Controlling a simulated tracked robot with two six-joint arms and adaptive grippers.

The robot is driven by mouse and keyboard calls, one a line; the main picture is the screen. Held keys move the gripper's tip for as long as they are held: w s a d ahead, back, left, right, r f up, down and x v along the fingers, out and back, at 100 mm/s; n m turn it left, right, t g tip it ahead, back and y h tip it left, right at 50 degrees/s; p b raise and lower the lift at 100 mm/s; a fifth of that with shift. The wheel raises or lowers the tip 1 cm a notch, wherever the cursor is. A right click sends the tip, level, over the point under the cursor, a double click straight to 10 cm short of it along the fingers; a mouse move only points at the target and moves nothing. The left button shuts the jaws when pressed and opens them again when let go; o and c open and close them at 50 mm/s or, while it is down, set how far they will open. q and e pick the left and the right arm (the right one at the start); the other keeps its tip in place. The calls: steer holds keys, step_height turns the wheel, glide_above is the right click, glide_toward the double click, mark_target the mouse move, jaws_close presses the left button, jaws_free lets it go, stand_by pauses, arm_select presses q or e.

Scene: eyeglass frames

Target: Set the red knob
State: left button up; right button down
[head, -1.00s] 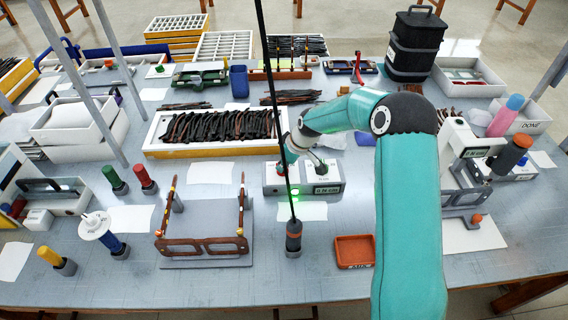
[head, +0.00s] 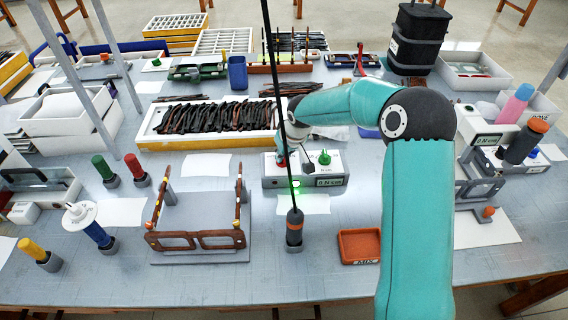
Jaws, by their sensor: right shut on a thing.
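My right gripper (head: 283,158) reaches down over the box's left half. It is shut on the red knob (head: 280,162), which is mostly hidden by the fingers; only a bit of red shows. My left gripper is not in view.
A dark screwdriver (head: 294,230) on a cable stands in front of the box. A brown glasses frame (head: 196,240) sits on a fixture to the left, an orange tray (head: 359,246) to the right. A bin of dark temples (head: 213,118) lies behind.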

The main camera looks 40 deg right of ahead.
steer(key=m+b, duration=0.1)
steer(key=b, duration=0.1)
steer(key=m+h+b, duration=0.1)
steer(key=m+b, duration=0.1)
steer(key=b, duration=0.1)
steer(key=shift+a+f, duration=0.15)
steer(key=shift+f, duration=0.15)
steer(key=shift+r+m+g+h+b, duration=0.25)
steer(key=shift+m+g+h+b, duration=0.2)
steer(key=shift+m+b, duration=0.75)
steer(key=c, duration=1.2)
jaws_free()
steer(key=v, duration=1.2)
